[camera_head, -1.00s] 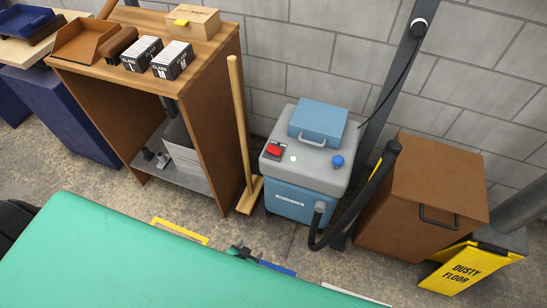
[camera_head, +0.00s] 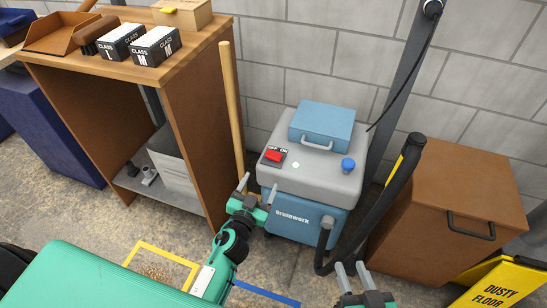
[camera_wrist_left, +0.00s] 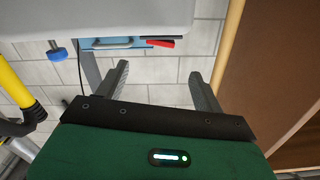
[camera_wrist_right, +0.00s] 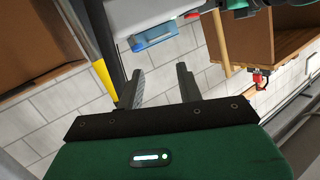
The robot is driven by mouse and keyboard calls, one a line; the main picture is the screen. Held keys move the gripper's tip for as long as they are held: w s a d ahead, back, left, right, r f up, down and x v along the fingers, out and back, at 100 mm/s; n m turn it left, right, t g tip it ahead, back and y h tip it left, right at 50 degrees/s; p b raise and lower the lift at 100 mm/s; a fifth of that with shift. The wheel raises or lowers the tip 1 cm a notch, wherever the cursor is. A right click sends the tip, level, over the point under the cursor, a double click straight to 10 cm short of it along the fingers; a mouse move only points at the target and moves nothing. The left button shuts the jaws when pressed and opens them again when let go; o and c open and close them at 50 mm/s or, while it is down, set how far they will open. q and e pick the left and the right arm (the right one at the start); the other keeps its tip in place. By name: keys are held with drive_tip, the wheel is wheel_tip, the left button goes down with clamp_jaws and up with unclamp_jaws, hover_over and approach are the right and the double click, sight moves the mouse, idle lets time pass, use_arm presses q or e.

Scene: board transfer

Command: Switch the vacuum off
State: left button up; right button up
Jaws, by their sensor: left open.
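The vacuum (camera_head: 290,212) is a blue box with a grey top, standing on the floor against the wall. Its red switch (camera_head: 273,156) is on the left of the grey top, with small lettering above that seems to read OFF and ON. A pale round light (camera_head: 296,165) is beside it. My left gripper (camera_head: 258,188) is open and empty, in front of the vacuum's left front, below the switch. The red switch edge (camera_wrist_left: 160,43) shows beyond its fingers in the left wrist view. My right gripper (camera_head: 352,267) is open and empty, low in front of the hose.
A blue knob (camera_head: 348,164) and a blue case (camera_head: 321,127) are on the vacuum's top. A black hose (camera_head: 385,205) curves on its right, near a brown box (camera_head: 460,190). A wooden pole (camera_head: 231,110) and shelf unit (camera_head: 190,130) stand left. A yellow sign (camera_head: 492,284) is at lower right.

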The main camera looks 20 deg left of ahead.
sight(272, 158)
use_arm(q)
drive_tip(key=w, duration=1.3)
drive_tip(key=shift+d, duration=0.2)
drive_tip(key=shift+c, duration=0.2)
